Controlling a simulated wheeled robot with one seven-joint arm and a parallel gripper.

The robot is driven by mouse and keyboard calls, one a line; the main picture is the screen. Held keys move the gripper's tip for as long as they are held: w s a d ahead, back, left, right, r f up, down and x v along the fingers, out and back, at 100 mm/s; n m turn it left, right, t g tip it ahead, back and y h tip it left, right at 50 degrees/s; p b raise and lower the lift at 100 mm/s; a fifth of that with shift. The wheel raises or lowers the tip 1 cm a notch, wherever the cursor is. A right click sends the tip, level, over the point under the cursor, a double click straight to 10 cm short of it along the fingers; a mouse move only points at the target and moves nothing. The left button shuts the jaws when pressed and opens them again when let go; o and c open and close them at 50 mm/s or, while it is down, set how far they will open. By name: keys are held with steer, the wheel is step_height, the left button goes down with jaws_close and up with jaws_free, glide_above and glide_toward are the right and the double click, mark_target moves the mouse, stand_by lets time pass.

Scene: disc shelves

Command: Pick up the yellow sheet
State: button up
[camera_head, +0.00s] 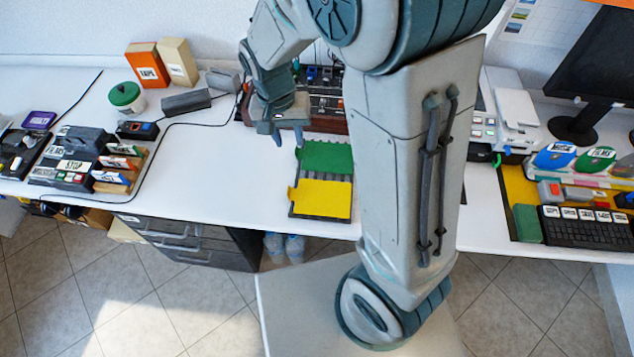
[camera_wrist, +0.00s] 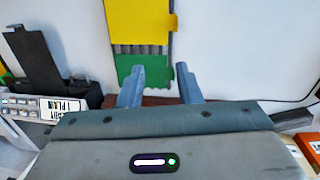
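The yellow sheet (camera_head: 322,198) lies on the front part of a dark ridged rack (camera_head: 307,216) on the white table. A green sheet (camera_head: 325,157) lies behind it on the same rack, with a strip of bare ridges between the two. In the wrist view the yellow sheet (camera_wrist: 139,20) is at the top and the green sheet (camera_wrist: 143,70) is nearer to my fingers. My gripper (camera_head: 288,136) is above the table, behind and left of the rack, apart from both sheets. Its two fingers (camera_wrist: 160,76) stand apart with nothing between them.
A dark device with knobs (camera_head: 326,100) stands behind the rack. A green-lidded jar (camera_head: 126,97), boxes (camera_head: 147,65) and a labelled organiser (camera_head: 78,160) are on the left. A keyboard (camera_head: 585,228) is on the right. The table left of the rack is clear.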

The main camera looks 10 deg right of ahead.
steer(key=m+h, duration=0.1)
glide_toward(289, 189)
steer(key=shift+g, duration=0.3)
steer(key=shift+w+p+x, duration=0.1)
steer(key=shift+p+x, duration=0.6)
steer(key=shift+x, duration=1.45)
steer(key=shift+w+p+x, duration=0.15)
steer(key=shift+p+x, duration=0.5)
steer(key=shift+x, duration=1.5)
jaws_close()
